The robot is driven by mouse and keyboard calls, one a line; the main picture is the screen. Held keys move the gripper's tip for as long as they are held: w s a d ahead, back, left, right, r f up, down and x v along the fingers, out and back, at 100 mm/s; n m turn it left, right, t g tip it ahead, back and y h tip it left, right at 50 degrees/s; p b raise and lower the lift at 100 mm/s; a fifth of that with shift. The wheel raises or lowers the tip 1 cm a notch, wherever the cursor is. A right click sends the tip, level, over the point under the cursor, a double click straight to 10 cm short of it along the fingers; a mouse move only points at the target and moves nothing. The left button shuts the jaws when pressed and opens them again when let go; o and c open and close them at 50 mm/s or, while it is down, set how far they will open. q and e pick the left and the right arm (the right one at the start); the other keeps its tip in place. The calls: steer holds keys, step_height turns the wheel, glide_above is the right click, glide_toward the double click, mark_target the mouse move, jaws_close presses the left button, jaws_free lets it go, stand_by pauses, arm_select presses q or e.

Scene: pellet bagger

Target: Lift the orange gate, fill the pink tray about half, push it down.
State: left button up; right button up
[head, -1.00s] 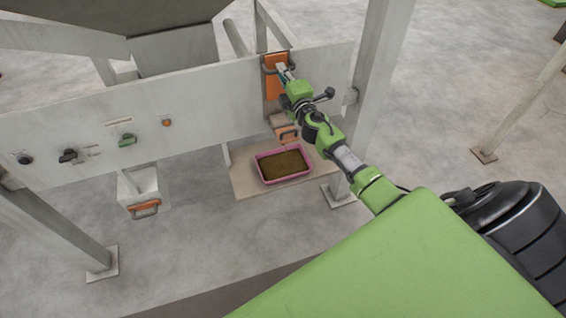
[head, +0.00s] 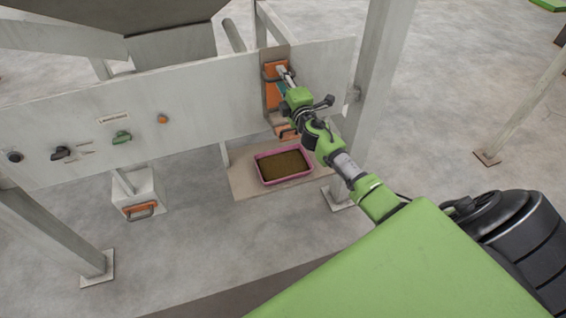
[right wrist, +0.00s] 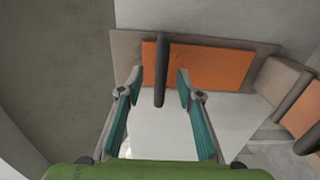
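The orange gate (head: 273,94) sits on its tan backing plate on the pale panel, with bare plate showing above it. My right gripper (head: 282,72) is at the gate's dark bar handle. In the right wrist view, my right gripper (right wrist: 158,84) is open, with its fingers on either side of the handle (right wrist: 162,70) and gaps visible. The orange gate (right wrist: 210,66) lies behind the handle. The pink tray (head: 262,180) stands below the panel, with brown pellets (head: 284,165) covering its floor; their exact depth is hard to tell. My left gripper is out of view.
The tray rests on a beige shelf (head: 245,189) under an orange-fronted chute (head: 286,131), partly hidden by my arm. Knobs and a green switch (head: 122,136) are on the panel. A post (head: 372,100) stands right.

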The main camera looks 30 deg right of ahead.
steer(key=p+v, duration=0.1)
steer(key=v, duration=0.6)
steer(key=shift+p, duration=0.3)
stand_by(0.8)
